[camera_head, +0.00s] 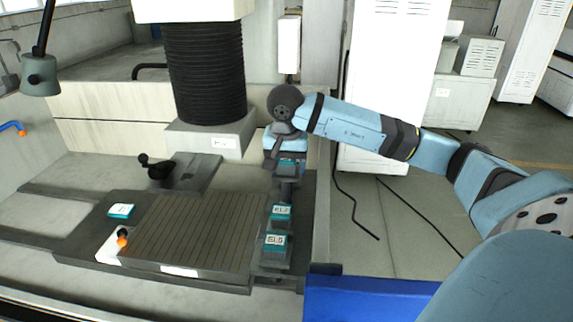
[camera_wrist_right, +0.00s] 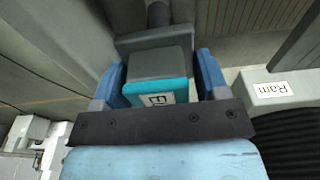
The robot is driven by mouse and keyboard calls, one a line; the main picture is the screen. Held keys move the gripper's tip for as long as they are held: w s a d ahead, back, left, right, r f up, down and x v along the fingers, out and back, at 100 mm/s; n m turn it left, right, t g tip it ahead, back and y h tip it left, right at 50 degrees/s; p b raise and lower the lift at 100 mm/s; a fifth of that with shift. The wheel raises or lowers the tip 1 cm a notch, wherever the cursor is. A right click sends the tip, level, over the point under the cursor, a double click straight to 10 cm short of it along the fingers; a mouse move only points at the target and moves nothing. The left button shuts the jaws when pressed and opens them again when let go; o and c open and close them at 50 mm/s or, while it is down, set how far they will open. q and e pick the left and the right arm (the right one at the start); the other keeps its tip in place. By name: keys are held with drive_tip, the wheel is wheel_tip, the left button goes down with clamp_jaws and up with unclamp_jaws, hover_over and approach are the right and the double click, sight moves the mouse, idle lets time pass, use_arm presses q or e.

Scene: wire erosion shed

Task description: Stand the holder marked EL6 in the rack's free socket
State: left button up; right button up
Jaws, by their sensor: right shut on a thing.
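My right gripper (camera_head: 288,148) reaches down at the back end of the dark rack (camera_head: 308,190), right of the machine table. It is shut on a grey holder with a teal label (camera_wrist_right: 152,98), which sits between the blue fingers in the right wrist view. Only part of its marking, an E, shows, so I cannot confirm EL6. I cannot tell whether this holder is seated in a socket or held above it. Two teal-labelled holders stand in the rack nearer the front, one apparently marked EL2 (camera_head: 281,213) and one EL5 (camera_head: 275,241). My left gripper is out of view.
A slotted machine table (camera_head: 195,230) lies left of the rack. Another teal-labelled block (camera_head: 121,211) and an orange-tipped knob (camera_head: 122,238) are at its left. The black bellows ram (camera_head: 205,75) hangs above. A blue surface (camera_head: 365,300) lies front right.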

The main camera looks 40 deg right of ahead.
sight(286, 191)
idle(0.3)
drive_tip(key=shift+f+b, duration=0.8)
drive_tip(key=shift+f, duration=0.15)
drive_tip(key=shift+f+b, duration=1.15)
drive_tip(key=shift+f, duration=0.15)
drive_tip(key=shift+f, duration=0.1)
drive_tip(key=shift+f+b, duration=1.15)
drive_tip(key=shift+f, duration=0.25)
drive_tip(key=shift+f+b, duration=0.4)
drive_tip(key=shift+b, duration=0.05)
